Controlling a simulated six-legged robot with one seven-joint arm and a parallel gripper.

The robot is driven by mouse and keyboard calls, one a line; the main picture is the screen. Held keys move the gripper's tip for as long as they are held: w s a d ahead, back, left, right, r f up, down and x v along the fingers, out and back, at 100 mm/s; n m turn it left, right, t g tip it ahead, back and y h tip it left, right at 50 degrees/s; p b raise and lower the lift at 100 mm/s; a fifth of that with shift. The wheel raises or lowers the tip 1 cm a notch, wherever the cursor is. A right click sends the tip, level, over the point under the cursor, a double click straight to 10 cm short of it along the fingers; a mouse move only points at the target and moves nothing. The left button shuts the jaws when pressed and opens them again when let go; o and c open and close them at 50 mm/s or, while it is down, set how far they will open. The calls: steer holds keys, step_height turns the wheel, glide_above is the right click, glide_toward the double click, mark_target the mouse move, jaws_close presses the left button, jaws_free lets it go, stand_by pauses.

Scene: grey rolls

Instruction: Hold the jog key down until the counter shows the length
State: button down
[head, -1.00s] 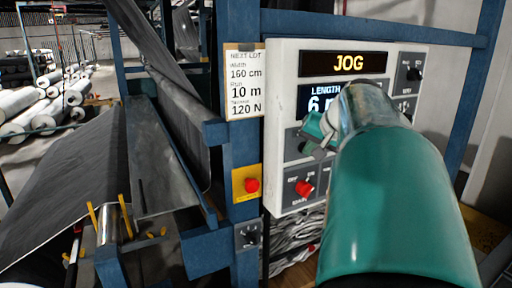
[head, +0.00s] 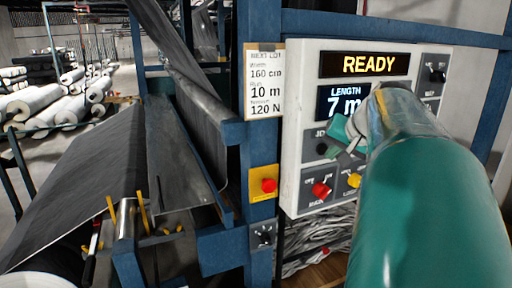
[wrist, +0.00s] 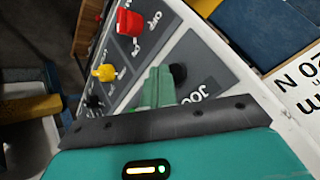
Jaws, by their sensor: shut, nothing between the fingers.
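The control panel (head: 306,72) has a top display (head: 364,64) reading READY. The length counter (head: 343,101) below it reads 7 m, partly covered by my arm. The black jog key (head: 321,149) shows at the panel's left, under a partly hidden label. My gripper (head: 343,135) is shut and empty, just right of the key in the head view. In the wrist view the green fingers (wrist: 155,88) are beside the black jog key (wrist: 178,73), near the JOG lettering; any gap is hard to judge. A card (head: 265,85) reads run 10 m, width 160 cm and 120 N.
A red switch (head: 321,189) and a yellow one (head: 354,180) sit below the jog key. A red button on a yellow plate (head: 268,185) is on the blue post. Grey fabric (head: 95,175) runs at left; rolls (head: 40,100) lie behind.

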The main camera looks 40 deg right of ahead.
steer(key=shift+s+a, duration=0.2)
steer(key=shift+s, duration=0.6)
steer(key=shift+s+a, duration=0.15)
steer(key=shift+s, duration=0.65)
steer(key=shift+s+a, duration=0.2)
steer(key=shift+s, duration=0.6)
